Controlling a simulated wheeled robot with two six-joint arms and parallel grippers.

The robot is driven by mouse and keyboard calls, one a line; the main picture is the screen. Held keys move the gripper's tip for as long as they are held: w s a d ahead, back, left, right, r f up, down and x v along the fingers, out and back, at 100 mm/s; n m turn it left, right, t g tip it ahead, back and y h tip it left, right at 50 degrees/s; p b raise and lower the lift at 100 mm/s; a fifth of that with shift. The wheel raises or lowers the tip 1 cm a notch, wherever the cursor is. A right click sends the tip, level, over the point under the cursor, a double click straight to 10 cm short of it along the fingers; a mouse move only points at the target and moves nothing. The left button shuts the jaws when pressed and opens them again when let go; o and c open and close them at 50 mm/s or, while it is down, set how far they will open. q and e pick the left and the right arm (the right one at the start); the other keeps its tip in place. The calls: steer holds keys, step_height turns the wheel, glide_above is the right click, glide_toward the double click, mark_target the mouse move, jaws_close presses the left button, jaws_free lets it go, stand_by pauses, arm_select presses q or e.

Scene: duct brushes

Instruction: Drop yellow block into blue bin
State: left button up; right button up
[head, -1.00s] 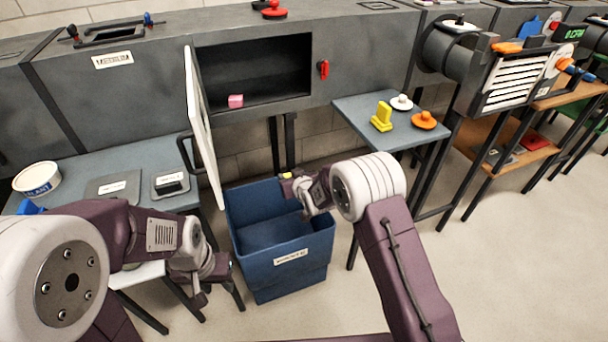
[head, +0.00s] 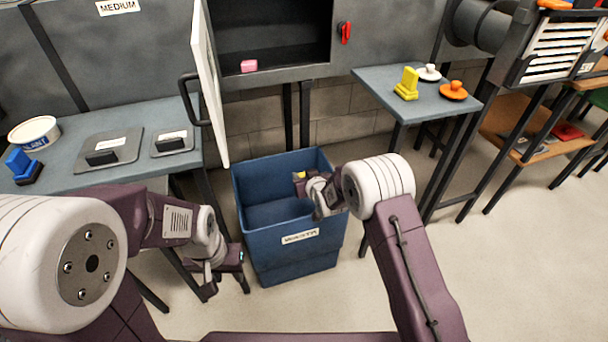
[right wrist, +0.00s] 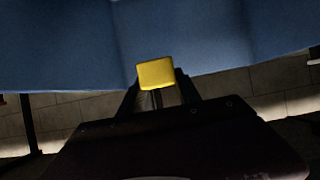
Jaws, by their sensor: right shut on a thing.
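A yellow block (head: 299,176) is held at the tip of my right gripper (head: 306,181). In the right wrist view the block (right wrist: 156,74) sits between the fingertips, and the blue bin's wall (right wrist: 60,50) fills the upper part behind it. The blue bin (head: 285,259) stands open on the floor at the centre of the head view. My right gripper appears at or over the bin's right side; its exact height above the rim is hard to tell. My left gripper (head: 208,290) hangs low beside the left table; its fingers are too small and dark to read.
An open cabinet with a pink block (head: 249,66) has its white door (head: 208,85) swung out left of the bin. The right table (head: 437,107) holds a yellow brush (head: 407,84) and two round knobs. The left table (head: 110,178) holds plates and a tub (head: 34,133).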

steer(key=o, duration=1.4)
steer(key=p+v, duration=0.5)
steer(key=v, duration=0.4)
steer(key=shift+f, duration=0.1)
